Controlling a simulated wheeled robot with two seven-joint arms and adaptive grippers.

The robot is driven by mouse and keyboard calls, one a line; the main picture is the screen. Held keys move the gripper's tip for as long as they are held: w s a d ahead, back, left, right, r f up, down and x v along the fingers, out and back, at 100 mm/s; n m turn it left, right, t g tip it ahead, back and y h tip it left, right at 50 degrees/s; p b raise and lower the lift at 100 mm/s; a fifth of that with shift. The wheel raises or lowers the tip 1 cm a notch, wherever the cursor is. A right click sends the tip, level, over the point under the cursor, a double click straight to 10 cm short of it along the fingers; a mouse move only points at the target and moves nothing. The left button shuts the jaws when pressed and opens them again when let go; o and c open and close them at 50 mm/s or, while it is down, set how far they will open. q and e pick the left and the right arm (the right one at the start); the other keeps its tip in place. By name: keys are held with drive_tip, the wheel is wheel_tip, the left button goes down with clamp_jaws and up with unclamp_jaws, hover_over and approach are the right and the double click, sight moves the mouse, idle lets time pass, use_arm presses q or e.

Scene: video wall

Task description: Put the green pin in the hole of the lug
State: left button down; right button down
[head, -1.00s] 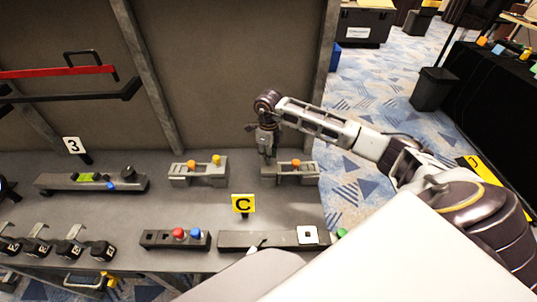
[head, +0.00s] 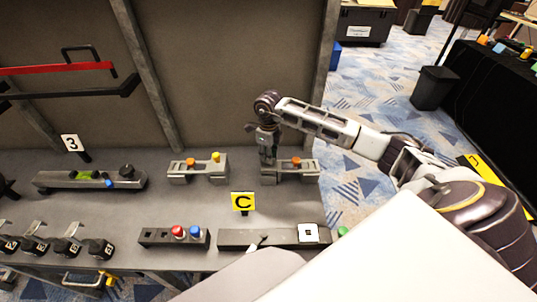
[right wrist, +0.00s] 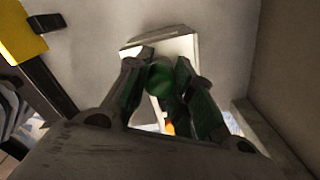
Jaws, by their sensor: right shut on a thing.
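My right gripper (head: 268,161) is at the left end of the right-hand grey lug bracket (head: 306,171) on the bench. In the right wrist view its two fingers (right wrist: 160,92) are shut on the green pin (right wrist: 159,79), of which a round green end shows. A pale block (right wrist: 165,45) lies behind the pin there. The green pin is hidden behind the fingers in the head view. The hole is hidden too, so I cannot tell whether the pin is in it. My left gripper is not in view.
An orange peg (head: 296,162) stands on the same bracket, close to the gripper. A similar bracket (head: 198,169) with orange and yellow pegs stands to the left. A yellow C sign (head: 242,202) and a button box (head: 174,238) are nearer. A wall (head: 230,70) rises behind.

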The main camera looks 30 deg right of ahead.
idle(0.3)
drive_tip(key=c, duration=0.7)
unclamp_jaws()
drive_tip(key=shift+f, duration=0.1)
drive_tip(key=shift+r+p, duration=1.95)
drive_tip(key=shift+r, duration=1.6)
drive_tip(key=shift+s+f, duration=0.1)
